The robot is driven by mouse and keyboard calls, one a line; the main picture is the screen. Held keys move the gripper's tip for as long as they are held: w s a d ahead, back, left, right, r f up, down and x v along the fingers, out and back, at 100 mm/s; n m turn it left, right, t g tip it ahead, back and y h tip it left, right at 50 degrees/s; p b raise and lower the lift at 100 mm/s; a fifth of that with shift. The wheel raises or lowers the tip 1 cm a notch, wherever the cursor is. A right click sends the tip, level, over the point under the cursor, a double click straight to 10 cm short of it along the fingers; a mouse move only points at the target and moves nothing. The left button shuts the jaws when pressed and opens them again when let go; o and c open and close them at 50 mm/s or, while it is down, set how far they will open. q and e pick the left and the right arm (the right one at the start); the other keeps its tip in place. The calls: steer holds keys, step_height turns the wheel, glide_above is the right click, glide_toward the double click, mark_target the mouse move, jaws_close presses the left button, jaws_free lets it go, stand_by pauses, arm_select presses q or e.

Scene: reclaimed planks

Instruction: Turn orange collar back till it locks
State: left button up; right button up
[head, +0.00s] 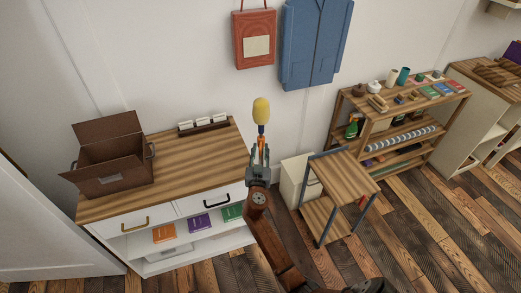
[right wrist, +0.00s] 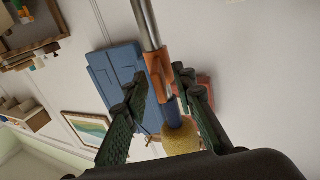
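A tool with a rounded yellow head (head: 261,110) and an orange collar (head: 261,141) shows just beyond my right gripper (head: 260,158) in the head view. In the right wrist view, a grey metal pole (right wrist: 146,22) runs down to the orange collar (right wrist: 157,75), then a blue sleeve (right wrist: 172,111) and the yellow head (right wrist: 182,138). My right gripper's dark green fingers (right wrist: 160,78) stand apart on either side of the collar. A gap shows at the left finger; contact at the right finger is unclear. My left gripper is out of view.
A wood-topped cabinet (head: 186,182) with an open brown box (head: 112,165) stands at left. A small side table (head: 342,178) is right of my arm, before a loaded shelf (head: 360,125). A blue jacket-shaped item (head: 315,40) and red panel (head: 254,22) hang on the wall.

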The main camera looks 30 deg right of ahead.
steer(key=shift+w+d, duration=0.15)
steer(key=shift+w, duration=0.05)
jaws_close()
stand_by(0.6)
